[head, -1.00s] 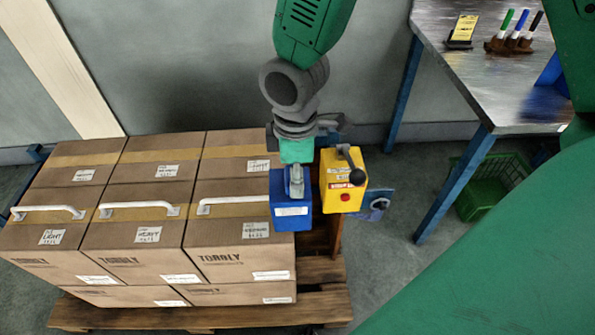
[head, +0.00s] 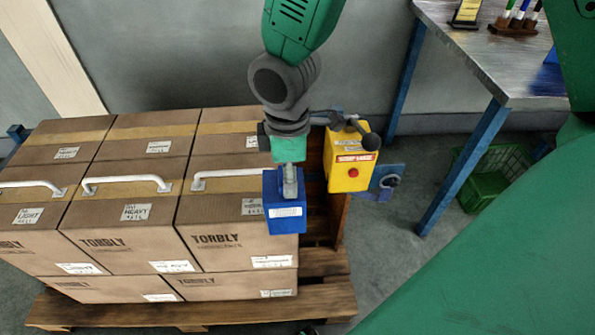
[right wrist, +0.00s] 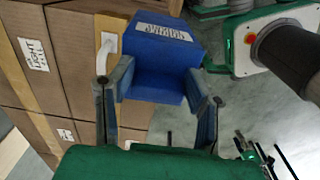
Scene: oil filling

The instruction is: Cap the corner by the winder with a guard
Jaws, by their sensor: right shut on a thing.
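My right gripper (head: 289,182) is shut on a blue guard (head: 285,212), a block with a white label. The guard is at the right end of the carton stack, by the near right top corner of the right-hand carton (head: 225,240). I cannot tell whether it touches the carton. The yellow winder (head: 350,165), with a dark crank and red button, stands just right of the guard. In the right wrist view the guard (right wrist: 165,50) sits between the two fingers (right wrist: 160,85). My left gripper is not in view.
The cartons stand on a wooden pallet (head: 190,314), with white handles (head: 127,184) along their tops. A metal-topped bench (head: 480,60) with pens is at upper right. A green crate (head: 490,180) is under it. The wall is behind.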

